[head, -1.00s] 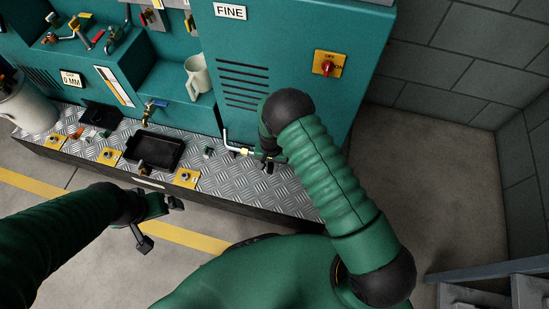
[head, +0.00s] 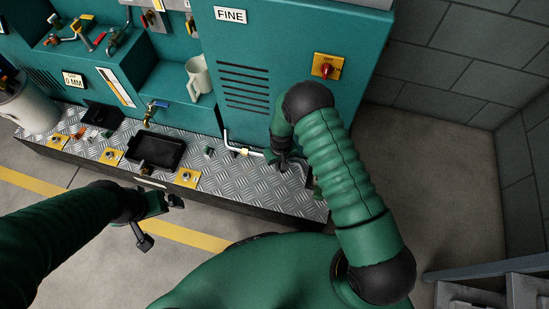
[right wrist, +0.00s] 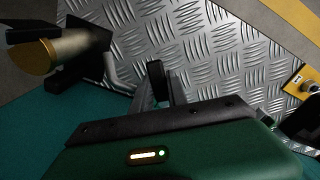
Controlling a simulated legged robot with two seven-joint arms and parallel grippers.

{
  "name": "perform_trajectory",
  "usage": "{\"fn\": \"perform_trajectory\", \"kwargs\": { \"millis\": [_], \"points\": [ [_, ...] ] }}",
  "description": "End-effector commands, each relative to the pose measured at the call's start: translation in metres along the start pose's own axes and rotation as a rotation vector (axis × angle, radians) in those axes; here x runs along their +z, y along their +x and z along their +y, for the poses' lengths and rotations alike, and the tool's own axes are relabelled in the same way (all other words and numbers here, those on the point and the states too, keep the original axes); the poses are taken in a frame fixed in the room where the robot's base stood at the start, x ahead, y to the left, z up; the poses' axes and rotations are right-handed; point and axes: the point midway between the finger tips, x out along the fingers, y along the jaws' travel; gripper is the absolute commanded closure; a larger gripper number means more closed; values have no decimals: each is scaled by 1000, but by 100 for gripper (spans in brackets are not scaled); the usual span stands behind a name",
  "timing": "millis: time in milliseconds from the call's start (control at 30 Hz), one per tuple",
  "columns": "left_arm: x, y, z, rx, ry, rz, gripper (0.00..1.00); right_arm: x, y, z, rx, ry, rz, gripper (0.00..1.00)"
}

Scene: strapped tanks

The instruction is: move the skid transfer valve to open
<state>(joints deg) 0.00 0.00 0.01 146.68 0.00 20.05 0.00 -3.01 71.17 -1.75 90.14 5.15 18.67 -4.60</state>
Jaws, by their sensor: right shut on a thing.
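My right gripper (head: 284,165) is over this pipe, right of the fitting, and is shut on a part that looks like the skid transfer valve's handle. The valve body and handle are mostly hidden by the gripper and arm. In the right wrist view, a brass-coloured cylinder (right wrist: 50,55) with dark parts around it is at the upper left. My left gripper (head: 160,222) is in front of the skid, its fingers apart and empty.
A black tray (head: 156,150) and yellow plates with knobs (head: 187,178) are on the metal deck. A blue-handled tap (head: 155,108) and a mug (head: 197,78) are behind. A teal cabinet with a red rotary switch (head: 326,68) stands close behind my right arm.

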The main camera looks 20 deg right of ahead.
Motion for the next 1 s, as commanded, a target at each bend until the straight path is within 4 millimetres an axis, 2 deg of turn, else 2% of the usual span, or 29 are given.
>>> {"fn": "perform_trajectory", "kwargs": {
  "millis": [100,333,667,900,1000],
  "points": [
    [0,-1,0,0,0,0,0,-1,0,3,0,-34,1,100],
    [-1,-3,0,0,0,0,0,-3,0,17,-1,-291,0,100],
    [-1,-2,0,0,0,0,0,-4,0,20,0,-334,0,100],
    [0,-1,0,0,0,0,0,-11,0,34,0,-599,1,100],
    [0,-1,0,0,0,0,0,-12,0,34,0,-631,1,100]
  ]
}}
